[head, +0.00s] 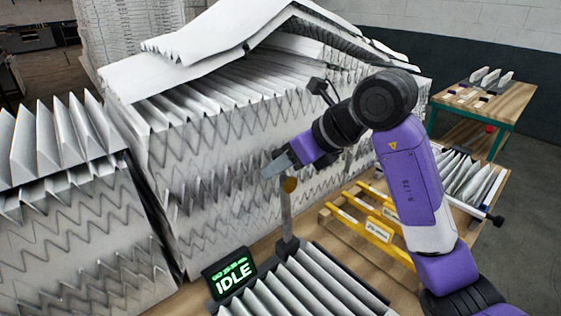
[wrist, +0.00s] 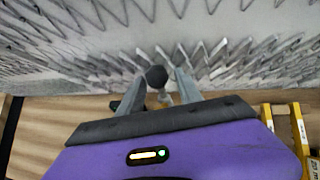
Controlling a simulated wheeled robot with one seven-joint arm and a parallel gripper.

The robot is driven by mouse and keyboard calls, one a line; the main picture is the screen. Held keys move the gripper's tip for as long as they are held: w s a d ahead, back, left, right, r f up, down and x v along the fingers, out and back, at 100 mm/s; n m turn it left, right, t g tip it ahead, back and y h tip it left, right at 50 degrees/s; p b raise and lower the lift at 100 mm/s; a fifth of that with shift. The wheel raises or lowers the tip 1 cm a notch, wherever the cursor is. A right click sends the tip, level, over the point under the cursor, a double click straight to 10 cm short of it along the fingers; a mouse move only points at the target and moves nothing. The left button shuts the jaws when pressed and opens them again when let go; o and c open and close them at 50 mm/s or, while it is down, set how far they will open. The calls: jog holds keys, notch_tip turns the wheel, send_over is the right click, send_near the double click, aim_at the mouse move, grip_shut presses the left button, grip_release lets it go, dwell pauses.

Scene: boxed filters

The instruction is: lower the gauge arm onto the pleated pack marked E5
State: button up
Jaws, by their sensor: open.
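The gauge arm (head: 287,212) stands upright on a dark base behind a white pleated pack (head: 315,285). No E5 mark is readable on this pack. A rounded amber-brown knob (head: 289,185) tops the gauge arm. My gripper (head: 275,166) is open and is close to the knob in the head view. In the wrist view, a dark round knob (wrist: 157,76) shows between the open fingers of my gripper (wrist: 159,82). The fingers look apart from it, though contact is hard to tell. A small display (head: 231,273) beside the pack reads IDLE in green.
Large stacks of white pleated filters (head: 225,150) rise close behind the gauge arm. A yellow rack (head: 365,228) lies on the wooden bench to the right, near more pleated packs (head: 465,178). A green-legged table (head: 485,105) stands at the back right.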

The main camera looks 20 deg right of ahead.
jog(key=shift+a, duration=0.1)
grip_shut()
dwell(1.4)
